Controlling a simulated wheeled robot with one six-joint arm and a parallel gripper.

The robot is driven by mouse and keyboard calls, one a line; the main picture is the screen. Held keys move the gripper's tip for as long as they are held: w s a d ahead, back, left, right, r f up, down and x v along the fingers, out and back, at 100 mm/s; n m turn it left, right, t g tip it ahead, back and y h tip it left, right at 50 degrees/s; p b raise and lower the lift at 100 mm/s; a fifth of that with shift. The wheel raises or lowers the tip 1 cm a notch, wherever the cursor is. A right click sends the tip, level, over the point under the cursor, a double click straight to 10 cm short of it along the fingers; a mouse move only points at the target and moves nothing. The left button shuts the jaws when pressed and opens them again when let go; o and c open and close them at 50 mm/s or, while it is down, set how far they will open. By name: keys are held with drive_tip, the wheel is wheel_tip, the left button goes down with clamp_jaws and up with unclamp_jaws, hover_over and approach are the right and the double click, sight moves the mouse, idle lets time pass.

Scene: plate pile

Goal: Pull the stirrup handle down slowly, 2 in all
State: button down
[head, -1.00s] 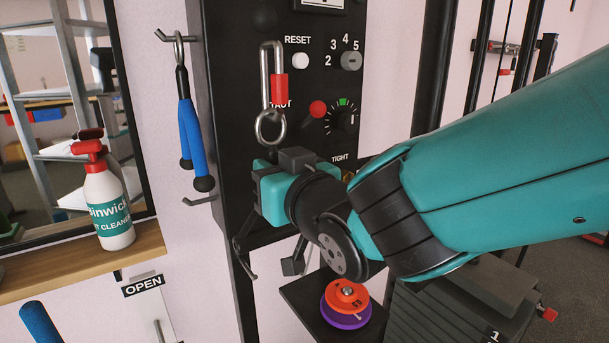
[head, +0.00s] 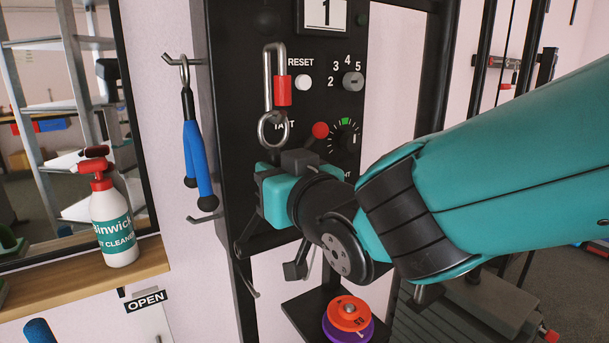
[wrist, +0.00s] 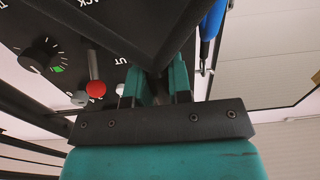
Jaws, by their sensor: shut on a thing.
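My gripper (head: 283,190) is in front of the black panel (head: 240,110), its teal jaws shut on the stirrup handle. The handle is mostly hidden by my gripper and wrist. A dark end (head: 297,269), which looks like part of it, shows below. A steel clip with a red sleeve (head: 282,91) and a ring (head: 273,129) hangs straight just above my gripper. The counter (head: 325,13) on the panel reads 1.
The panel carries a white RESET button (head: 303,81), a numbered knob (head: 352,80), a red ball lever (head: 320,130) and a dial (head: 345,138). Blue handles (head: 197,150) hang at left beside a spray bottle (head: 113,220) on a ledge. Orange and purple discs (head: 348,313) stand below my wrist.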

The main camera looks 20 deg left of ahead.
drive_tip(key=shift+f, duration=0.15)
drive_tip(key=shift+r+p, duration=0.6)
drive_tip(key=shift+r, duration=0.55)
drive_tip(key=shift+r, duration=0.45)
drive_tip(key=c, duration=1)
unclamp_jaws()
drive_tip(key=shift+o, duration=0.2)
